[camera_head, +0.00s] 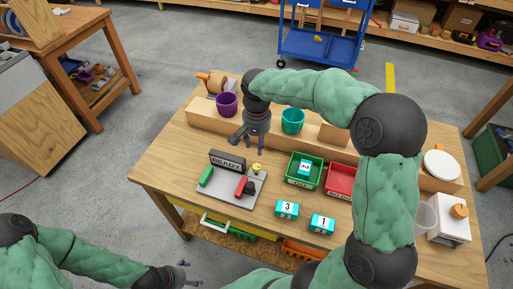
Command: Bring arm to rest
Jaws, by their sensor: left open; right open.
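My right arm arches over the workbench (164,165) from the lower right. Its open, empty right gripper (248,146) hangs fingers down in front of the raised shelf (205,122), above the READY sign (227,161). My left gripper (188,275) is open and empty at the bottom, in front of the bench's near edge, pointing right. Number block 2 (304,167) sits in the green bin (303,184). Blocks 3 (287,209) and 1 (322,224) stand on the bench top in front of the bins. My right arm partly hides the red bin (341,181).
A purple cup (227,104) and a teal cup (292,121) stand on the raised shelf. A grey panel (222,199) with green and red parts lies below the sign. A white box (449,226) stands at the right. Bare bench top shows left of the panel.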

